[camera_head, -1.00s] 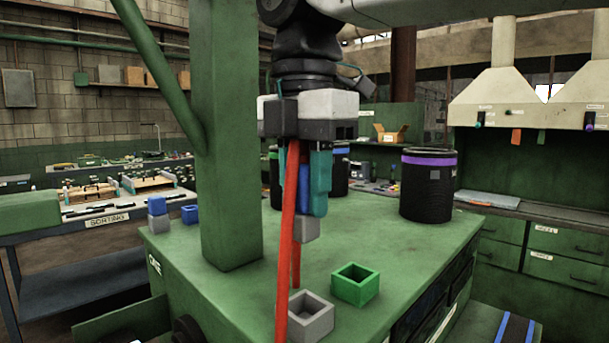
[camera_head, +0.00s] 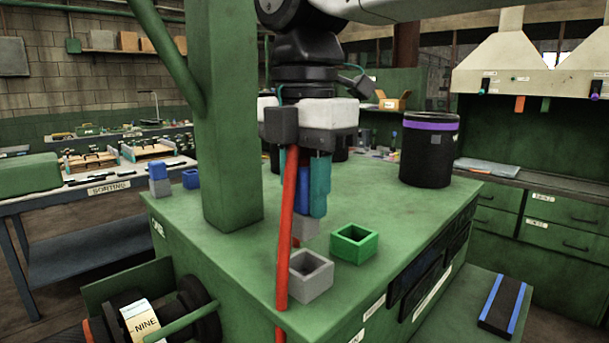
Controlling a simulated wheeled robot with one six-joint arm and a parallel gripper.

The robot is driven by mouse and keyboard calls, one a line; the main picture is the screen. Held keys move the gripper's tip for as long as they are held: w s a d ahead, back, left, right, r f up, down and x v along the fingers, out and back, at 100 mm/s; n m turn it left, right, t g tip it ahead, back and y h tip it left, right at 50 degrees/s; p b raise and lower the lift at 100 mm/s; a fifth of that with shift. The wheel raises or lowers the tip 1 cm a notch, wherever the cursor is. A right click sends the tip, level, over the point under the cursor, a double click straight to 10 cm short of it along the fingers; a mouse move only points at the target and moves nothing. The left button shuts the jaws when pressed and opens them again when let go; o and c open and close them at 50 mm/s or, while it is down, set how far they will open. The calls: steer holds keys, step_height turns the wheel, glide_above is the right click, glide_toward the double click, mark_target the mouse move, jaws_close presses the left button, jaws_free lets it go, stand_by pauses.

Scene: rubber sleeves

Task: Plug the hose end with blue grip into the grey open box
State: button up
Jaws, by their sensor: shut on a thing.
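My gripper (camera_head: 305,190), with teal fingers, is shut on the blue grip (camera_head: 305,187) of a hose end and holds it upright. The grey tip (camera_head: 305,228) points down below the blue grip. The grey open box (camera_head: 311,276) stands on the green bench, just below the tip in the picture. The tip appears above and behind the box's opening, apart from it. A red hose (camera_head: 285,230) runs down in front of the gripper and past the box's left side, hiding the left finger and part of the box.
A green open box (camera_head: 354,244) stands right of and behind the grey one. A thick green post (camera_head: 232,140) rises left of my gripper. A black bin with a purple band (camera_head: 429,155) is at the back right. A blue-and-grey piece (camera_head: 160,180) and a blue open box (camera_head: 190,179) lie left.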

mark_target(305, 239)
steer(key=shift+f, duration=3.3)
steer(key=shift+f, duration=0.1)
steer(key=o, duration=1.1)
